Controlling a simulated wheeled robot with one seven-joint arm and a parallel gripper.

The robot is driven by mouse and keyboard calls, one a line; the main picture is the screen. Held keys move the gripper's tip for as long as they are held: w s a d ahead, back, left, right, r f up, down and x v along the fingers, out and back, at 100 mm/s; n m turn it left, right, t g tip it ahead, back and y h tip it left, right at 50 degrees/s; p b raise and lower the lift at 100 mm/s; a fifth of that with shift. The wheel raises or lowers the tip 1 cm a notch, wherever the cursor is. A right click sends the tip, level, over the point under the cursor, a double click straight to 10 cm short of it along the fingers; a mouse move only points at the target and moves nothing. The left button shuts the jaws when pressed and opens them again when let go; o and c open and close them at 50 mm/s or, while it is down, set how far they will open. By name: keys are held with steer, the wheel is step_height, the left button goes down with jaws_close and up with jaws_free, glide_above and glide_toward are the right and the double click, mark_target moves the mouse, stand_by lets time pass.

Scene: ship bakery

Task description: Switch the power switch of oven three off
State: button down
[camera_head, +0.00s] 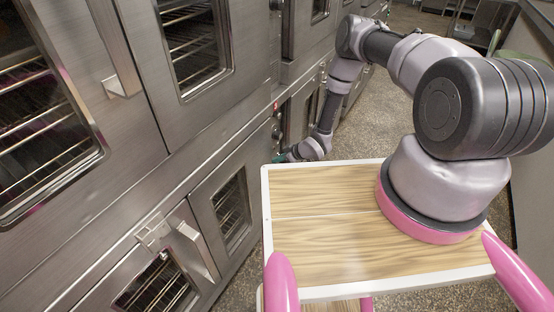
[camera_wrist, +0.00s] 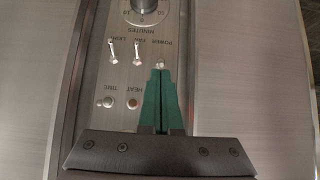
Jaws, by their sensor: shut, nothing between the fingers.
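In the wrist view, an oven control panel (camera_wrist: 122,75) shows upside down. It has a dial marked MINUTES and toggle switches labelled POWER, FAN and LIGHT. The power switch (camera_wrist: 160,64) is at the tips of my gripper (camera_wrist: 160,73), which partly covers it; contact and the switch's position cannot be told. The green fingers are shut together with nothing between them. In the head view my gripper (camera_head: 282,157) is low against the oven fronts, small and partly hidden. No oven number is readable.
The fan switch (camera_wrist: 137,51) and light switch (camera_wrist: 112,51) stand close beside the power switch. TIME and HEAT lamps (camera_wrist: 133,103) are left of the fingers. Steel oven doors (camera_head: 225,200) with handles line the left. My wooden-topped base stands beside them; speckled floor (camera_head: 375,120) is clear beyond.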

steer(key=shift+d+f, duration=0.15)
steer(key=shift+s+d+f, duration=0.3)
steer(key=shift+s+f, duration=0.05)
steer(key=shift+f, duration=0.25)
steer(key=shift+r, duration=0.8)
